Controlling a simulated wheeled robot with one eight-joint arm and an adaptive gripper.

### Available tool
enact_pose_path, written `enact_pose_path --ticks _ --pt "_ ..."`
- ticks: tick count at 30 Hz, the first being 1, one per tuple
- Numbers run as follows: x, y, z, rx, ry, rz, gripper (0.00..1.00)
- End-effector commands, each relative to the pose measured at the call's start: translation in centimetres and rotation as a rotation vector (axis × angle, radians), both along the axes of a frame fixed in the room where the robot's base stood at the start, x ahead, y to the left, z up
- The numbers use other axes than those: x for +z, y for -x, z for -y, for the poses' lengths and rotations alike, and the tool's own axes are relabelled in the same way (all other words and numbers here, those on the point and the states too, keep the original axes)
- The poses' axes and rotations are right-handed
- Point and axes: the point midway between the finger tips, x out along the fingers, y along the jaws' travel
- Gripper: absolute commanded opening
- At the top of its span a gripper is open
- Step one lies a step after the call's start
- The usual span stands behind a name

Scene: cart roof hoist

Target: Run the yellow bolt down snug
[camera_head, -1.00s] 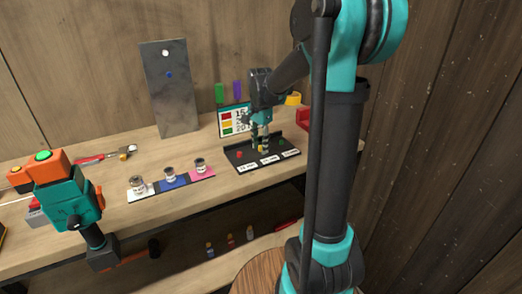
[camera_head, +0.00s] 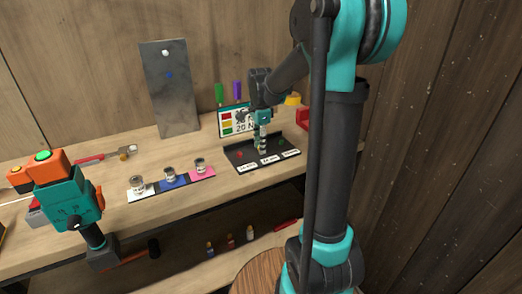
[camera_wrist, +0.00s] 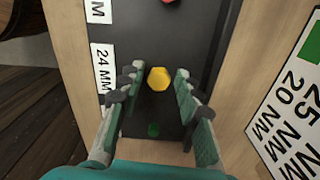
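The yellow bolt (camera_wrist: 158,78) shows its hex head in the wrist view, on a black plate (camera_wrist: 185,45) beside a "24 MM" label (camera_wrist: 103,72). My gripper (camera_wrist: 156,75) is open, with one finger on each side of the bolt head and visible gaps between. In the head view my gripper (camera_head: 262,146) points down over the black plate (camera_head: 244,163) and hides the yellow bolt. A green bolt (camera_wrist: 153,129) and part of a red bolt (camera_wrist: 168,2) sit on the same plate, to either side of the yellow one.
A torque chart (camera_head: 227,121) stands just behind the plate. Small jars stand on white, blue and pink pads (camera_head: 201,173) to the left. A teal and orange tool (camera_head: 70,200) is at the far left. A grey metal panel (camera_head: 170,92) leans on the wall.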

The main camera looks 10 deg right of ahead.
Motion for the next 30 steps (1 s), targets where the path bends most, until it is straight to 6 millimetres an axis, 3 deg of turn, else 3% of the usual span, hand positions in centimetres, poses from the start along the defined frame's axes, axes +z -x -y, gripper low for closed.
enact_pose_path --ticks 14,30 --pt "0.1 0.0 0.0 0.002 0.0 0.0 0.36" --pt "5.6 0.0 0.0 0.003 0.0 0.0 0.36"
